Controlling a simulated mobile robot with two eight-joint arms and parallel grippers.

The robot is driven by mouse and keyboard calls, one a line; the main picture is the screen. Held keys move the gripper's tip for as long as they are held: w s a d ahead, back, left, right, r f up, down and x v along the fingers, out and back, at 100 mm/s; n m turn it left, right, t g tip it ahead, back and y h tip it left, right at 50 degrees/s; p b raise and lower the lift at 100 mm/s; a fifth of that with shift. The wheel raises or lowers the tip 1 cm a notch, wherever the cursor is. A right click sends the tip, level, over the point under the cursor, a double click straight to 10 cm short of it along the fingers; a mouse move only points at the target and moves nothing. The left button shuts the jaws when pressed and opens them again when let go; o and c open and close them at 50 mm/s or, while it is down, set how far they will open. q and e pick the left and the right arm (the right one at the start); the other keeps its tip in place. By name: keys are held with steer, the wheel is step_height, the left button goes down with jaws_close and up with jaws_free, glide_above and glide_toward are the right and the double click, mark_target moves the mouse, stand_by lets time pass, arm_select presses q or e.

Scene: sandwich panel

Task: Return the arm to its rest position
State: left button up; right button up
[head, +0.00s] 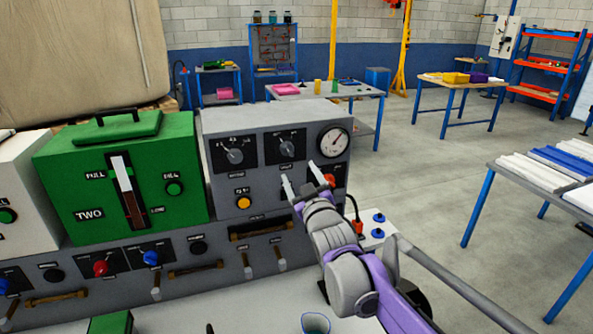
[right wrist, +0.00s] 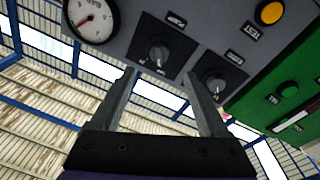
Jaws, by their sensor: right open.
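My right arm reaches up from the lower right in the head view. Its right gripper (head: 302,181) is open and empty in front of the right end of the grey control panel (head: 222,121). In the right wrist view the two fingers of the gripper (right wrist: 160,95) stand wide apart with nothing between them. Beyond the fingertips are a black knob (right wrist: 158,55), a second knob (right wrist: 216,86) and a round gauge (right wrist: 91,20). Whether the fingers touch the panel, I cannot tell. My left gripper is not in view.
A green box (head: 120,180) with a handle stands left of the grey panel. A lower panel row carries levers, a red knob (head: 100,268) and a blue knob (head: 151,258). A table with boards (head: 550,175) stands at right. Open floor (head: 420,160) lies between.

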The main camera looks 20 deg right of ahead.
steer(key=shift+s+f, duration=0.1)
steer(key=shift+s, duration=0.1)
stand_by(0.3)
steer(key=s+a+f+m+g, duration=0.1)
steer(key=s+f+g, duration=0.5)
steer(key=s+f, duration=0.8)
steer(key=s+a+f+m+g, duration=0.1)
steer(key=s+f+m+g, duration=0.2)
steer(key=s+f+g, duration=0.4)
steer(key=s+f, duration=0.8)
steer(key=s, duration=0.5)
steer(key=shift+s+a+f, duration=0.2)
steer(key=shift+s+a, duration=0.1)
steer(key=shift+s, duration=0.05)
steer(key=shift+w, duration=0.1)
